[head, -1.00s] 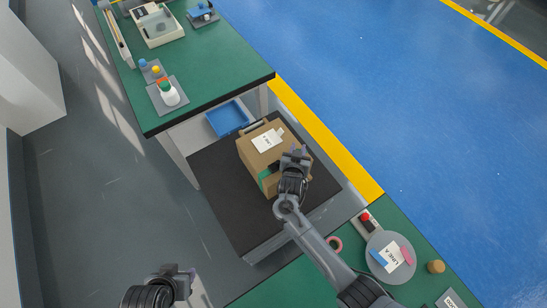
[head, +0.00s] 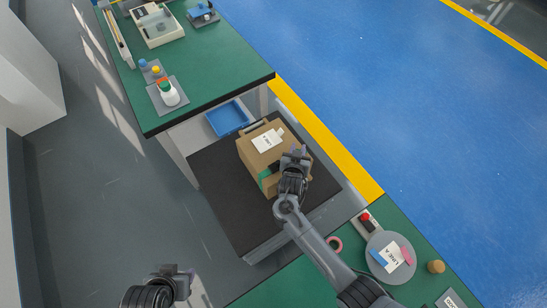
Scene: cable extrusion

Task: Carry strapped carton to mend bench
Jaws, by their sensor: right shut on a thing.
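The strapped carton (head: 256,158) is a brown box with a white label on top, a green patch on its near side and a strap handle at its far edge. It sits on a black-topped stand (head: 215,185) between two green benches. My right gripper (head: 293,155) is at the carton's near right side, shut on it; the fingertips are partly hidden by the gripper body. My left gripper (head: 186,276) is at the bottom, away from the carton over the grey floor, and its finger gap is not clear. Which bench is the mend bench cannot be told.
The far green bench (head: 225,65) holds a tray with a white bottle (head: 168,94) and a cream bin (head: 157,28). A blue tray (head: 227,118) lies below its edge. The near green bench (head: 415,285) holds a round grey plate (head: 378,268), a pink ring and a red button box.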

